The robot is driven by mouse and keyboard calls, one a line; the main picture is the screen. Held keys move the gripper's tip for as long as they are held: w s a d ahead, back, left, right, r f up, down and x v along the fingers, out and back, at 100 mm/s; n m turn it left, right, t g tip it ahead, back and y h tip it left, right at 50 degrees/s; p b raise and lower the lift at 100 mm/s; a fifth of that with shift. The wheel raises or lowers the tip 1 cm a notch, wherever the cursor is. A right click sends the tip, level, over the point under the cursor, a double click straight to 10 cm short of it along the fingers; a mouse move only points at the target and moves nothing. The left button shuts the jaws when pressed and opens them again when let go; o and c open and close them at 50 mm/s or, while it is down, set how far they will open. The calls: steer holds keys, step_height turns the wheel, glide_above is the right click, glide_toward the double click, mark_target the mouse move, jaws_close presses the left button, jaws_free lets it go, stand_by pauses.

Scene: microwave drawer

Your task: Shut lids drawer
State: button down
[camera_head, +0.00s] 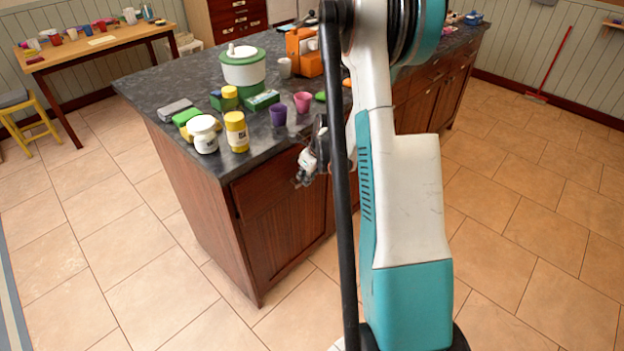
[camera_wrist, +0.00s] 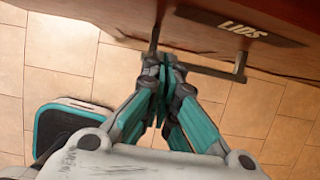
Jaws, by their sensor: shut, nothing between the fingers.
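The lids drawer front (camera_wrist: 120,18) is reddish-brown wood along the top of the wrist view, with a dark label reading LIDS (camera_wrist: 242,28). Its dark bar handle (camera_wrist: 215,73) stands out below the front on two posts. My gripper (camera_wrist: 170,62) is shut, its teal-sided fingers together and their tips at the left part of the handle bar. I cannot tell whether they touch it. In the head view my gripper (camera_head: 306,168) is beside the island's front, just below the countertop edge. My arm hides much of that front, and how far the drawer stands out cannot be told.
The dark countertop (camera_head: 170,88) holds a white-and-green container (camera_head: 243,68), a yellow-lidded jar (camera_head: 236,132), a white jar (camera_head: 204,135) and cups near the edge. A cabinet door (camera_head: 279,225) is below.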

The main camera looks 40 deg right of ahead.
mark_target(290, 166)
steer(key=shift+w+a+r, duration=0.1)
steer(key=shift+w, duration=0.9)
steer(key=shift+w+a, duration=0.2)
steer(key=shift+w, duration=2.4)
